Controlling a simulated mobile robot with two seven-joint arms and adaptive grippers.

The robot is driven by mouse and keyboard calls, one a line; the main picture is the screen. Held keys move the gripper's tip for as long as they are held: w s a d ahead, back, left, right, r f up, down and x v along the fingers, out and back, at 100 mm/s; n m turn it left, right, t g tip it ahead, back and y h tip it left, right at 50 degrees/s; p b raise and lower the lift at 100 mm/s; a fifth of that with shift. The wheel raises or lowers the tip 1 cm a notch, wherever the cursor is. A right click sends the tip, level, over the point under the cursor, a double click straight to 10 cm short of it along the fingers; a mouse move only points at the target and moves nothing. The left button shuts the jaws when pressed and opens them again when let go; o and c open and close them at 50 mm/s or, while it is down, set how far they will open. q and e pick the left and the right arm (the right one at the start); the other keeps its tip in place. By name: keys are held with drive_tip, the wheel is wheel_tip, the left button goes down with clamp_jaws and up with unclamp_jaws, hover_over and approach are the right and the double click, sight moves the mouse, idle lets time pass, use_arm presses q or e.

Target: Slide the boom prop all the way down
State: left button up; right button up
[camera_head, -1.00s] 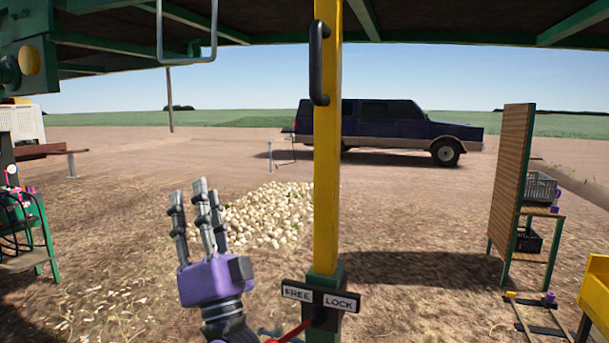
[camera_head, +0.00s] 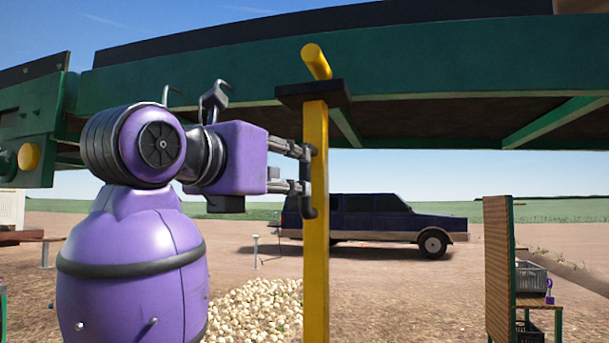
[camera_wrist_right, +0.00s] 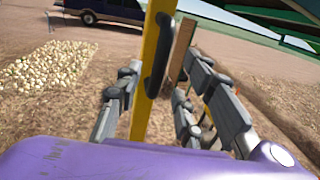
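The boom prop (camera_head: 316,260) is an upright yellow post with a black handle (camera_head: 308,182) on its side. A dark plate (camera_head: 313,92) and a yellow crossbar (camera_head: 316,62) top it, in front of the green boom (camera_head: 220,68); I cannot tell if they touch. My right gripper (camera_head: 300,170) has its grey fingers at the handle. In the right wrist view, the fingers (camera_wrist_right: 162,72) are spread either side of the post (camera_wrist_right: 150,60) and handle (camera_wrist_right: 158,62), with gaps visible. My left gripper is not in view. The post's foot is hidden below the frame.
My purple right arm covers the left foreground. A pile of onions (camera_head: 255,312) lies on the ground behind the post. A dark blue vehicle (camera_head: 375,218) stands farther back. A wooden board (camera_head: 498,270) and shelf with grey crates (camera_head: 531,277) stand at right.

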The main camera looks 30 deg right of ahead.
sight(302, 175)
drive_tip(key=x, duration=0.7)
drive_tip(key=shift+f+p, duration=0.1)
drive_tip(key=shift+p, duration=0.2)
clamp_jaws()
